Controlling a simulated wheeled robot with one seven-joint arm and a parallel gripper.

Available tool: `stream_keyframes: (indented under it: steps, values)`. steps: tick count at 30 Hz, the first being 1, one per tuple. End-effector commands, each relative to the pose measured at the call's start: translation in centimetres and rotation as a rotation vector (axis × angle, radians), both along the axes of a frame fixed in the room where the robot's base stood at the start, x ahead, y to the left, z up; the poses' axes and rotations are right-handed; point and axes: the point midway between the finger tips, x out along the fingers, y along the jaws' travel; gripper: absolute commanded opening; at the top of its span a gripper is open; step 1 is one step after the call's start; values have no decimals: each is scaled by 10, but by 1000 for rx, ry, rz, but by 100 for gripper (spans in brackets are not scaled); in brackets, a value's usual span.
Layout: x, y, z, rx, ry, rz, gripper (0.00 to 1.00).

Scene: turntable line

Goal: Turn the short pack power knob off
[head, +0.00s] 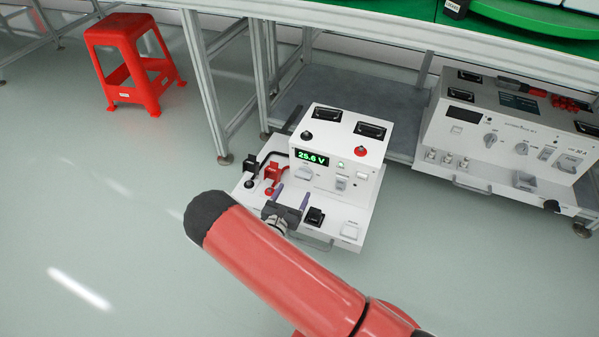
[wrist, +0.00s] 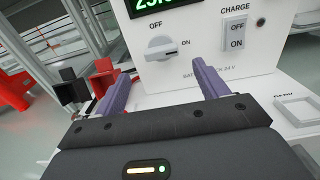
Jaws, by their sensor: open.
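The short pack (head: 345,150) is a white box with a green 25.6 V display (head: 312,158), standing on a white tray. Its power knob (head: 304,173) is a pale rotary knob below the display. In the wrist view the knob (wrist: 162,49) has its grip lying roughly level, its marked end toward the ON label at right; OFF is printed above. My gripper (head: 292,193) is open and empty in front of the panel. In the wrist view its purple fingers (wrist: 158,74) reach toward the panel, one on each side below the knob, apart from it.
A CHARGE rocker switch (wrist: 236,34) sits right of the knob. Red and black connectors (head: 272,170) with cables lie left on the tray. A longer white unit (head: 470,140) stands at right under the bench. A red stool (head: 128,60) is far left; open floor lies between.

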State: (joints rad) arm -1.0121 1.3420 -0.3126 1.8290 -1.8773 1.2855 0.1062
Motion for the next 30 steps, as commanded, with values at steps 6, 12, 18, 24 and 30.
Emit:
stream_keyframes:
  steps: [6, 12, 18, 24, 30]
  values:
    - [30, -13, 0, 1, -1, -5, 73]
    - [58, -22, 0, 3, -1, -5, 73]
    - [69, -26, 1, 2, -1, -4, 73]
    - [70, -27, 1, 1, 0, -4, 73]
    - [70, -27, 1, 1, 0, -5, 52]
